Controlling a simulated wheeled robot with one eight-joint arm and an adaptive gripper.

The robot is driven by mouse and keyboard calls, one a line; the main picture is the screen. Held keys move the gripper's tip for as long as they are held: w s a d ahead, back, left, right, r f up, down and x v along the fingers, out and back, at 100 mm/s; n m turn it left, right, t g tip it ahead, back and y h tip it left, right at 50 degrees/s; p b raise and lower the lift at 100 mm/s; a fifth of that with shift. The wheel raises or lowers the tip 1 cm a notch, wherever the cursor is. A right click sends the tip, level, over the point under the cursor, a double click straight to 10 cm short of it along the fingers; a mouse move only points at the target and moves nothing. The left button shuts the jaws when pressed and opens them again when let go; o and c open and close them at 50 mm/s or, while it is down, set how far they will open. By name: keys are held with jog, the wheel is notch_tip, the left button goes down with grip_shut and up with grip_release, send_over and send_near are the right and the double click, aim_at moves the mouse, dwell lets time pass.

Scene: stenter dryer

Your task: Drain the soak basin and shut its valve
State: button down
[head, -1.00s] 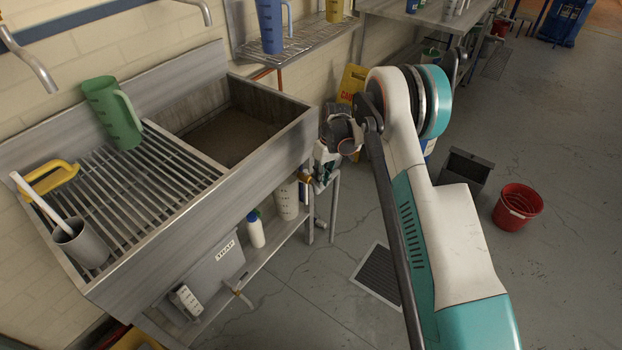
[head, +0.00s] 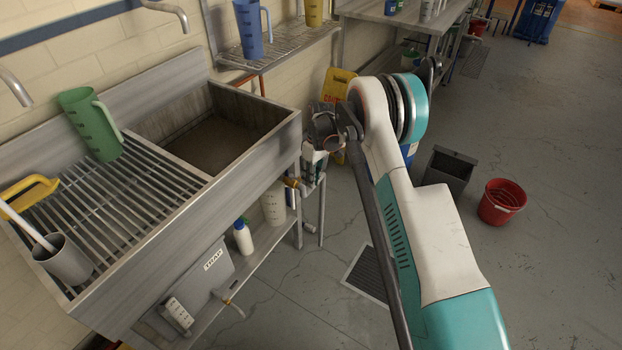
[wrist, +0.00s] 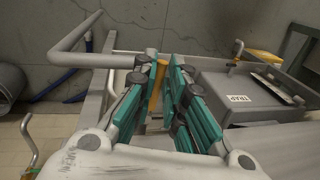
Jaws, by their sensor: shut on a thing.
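The soak basin (head: 178,108) is the steel sink bay right of the slatted drainboard. A dull brown surface shows inside; I cannot tell whether it is water or the bare bottom. My gripper (head: 314,170) is low beside the basin's right end, partly hidden by my arm. In the wrist view my gripper (wrist: 170,100) has its teal fingers closed around a narrow orange-yellow handle (wrist: 155,86), which looks like the valve lever. An orange part (head: 291,182) also shows below the basin in the head view. The valve body is mostly hidden by the fingers.
A box labelled TRAP (head: 208,277) and a white bottle (head: 243,238) stand under the sink. A grey pipe (wrist: 85,40) runs close to the fingers. A red bucket (head: 500,202), a dark bin (head: 447,170) and a floor grate (head: 368,274) are to the right.

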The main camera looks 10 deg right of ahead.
jog(key=c, duration=1.9)
grip_release()
jog(key=r, duration=0.4)
jog(key=w+d+r, duration=0.1)
jog(key=r, duration=0.6)
jog(key=shift+w+d+r, duration=0.35)
jog(key=shift+r, duration=0.05)
